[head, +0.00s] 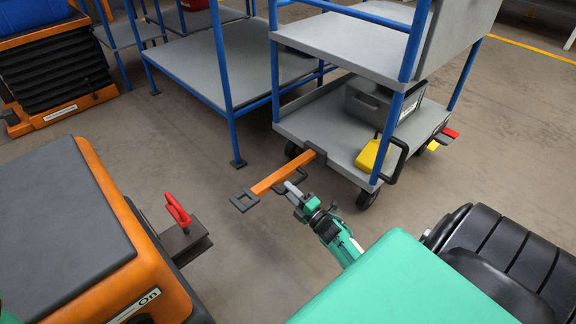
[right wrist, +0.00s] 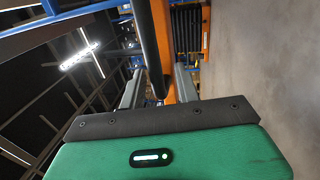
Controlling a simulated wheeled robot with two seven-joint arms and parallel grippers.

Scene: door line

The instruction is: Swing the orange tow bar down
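The orange tow bar (head: 283,176) sticks out from a dark bracket on the near end of the grey cart (head: 325,130). Its free end has a dark square loop (head: 244,201), and a dark handle is fixed along its side. I cannot tell its exact tilt. My right gripper (head: 293,188) is at this handle, close beside the bar. In the right wrist view, the dark handle (right wrist: 149,45) runs between the two separated fingers, with the orange bar (right wrist: 164,30) beyond it. The fingers are not visibly closed on it. My left gripper is out of view.
An orange and dark vehicle (head: 70,225) stands at the left; its hitch carries a red pin (head: 178,208). The cart holds a grey case (head: 380,105) and a yellow piece (head: 373,154). Blue-framed racks (head: 215,65) stand behind. Bare floor lies between vehicle and cart.

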